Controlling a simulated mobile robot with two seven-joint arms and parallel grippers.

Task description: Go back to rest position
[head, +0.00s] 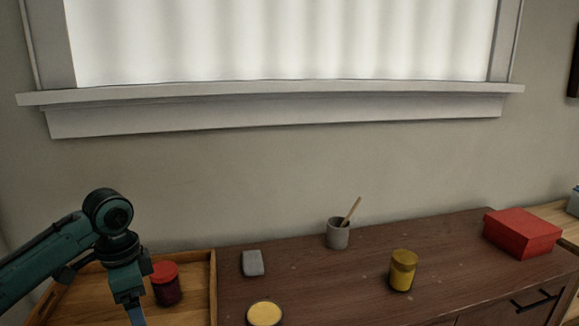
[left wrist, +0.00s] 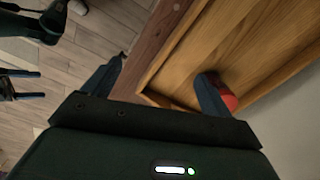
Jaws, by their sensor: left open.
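My left gripper (head: 136,312) comes in at the lower left of the head view, pointing down over the wooden tray (head: 213,290). Its lower end is cut off by the picture's bottom edge. In the left wrist view its two fingers (left wrist: 160,85) are spread wide with nothing between them, over the tray's corner and rim (left wrist: 150,85). A dark red jar with a red lid (head: 166,284) stands in the tray just right of the gripper. In the left wrist view the jar (left wrist: 229,98) is partly hidden behind one finger.
On the brown cabinet (head: 330,290) stand a grey block (head: 252,263), a grey cup (head: 338,234) with a wooden stick, a yellow jar (head: 403,271), a yellow-topped round container (head: 264,313) and a red box (head: 521,233). A window sill (head: 280,108) juts out above.

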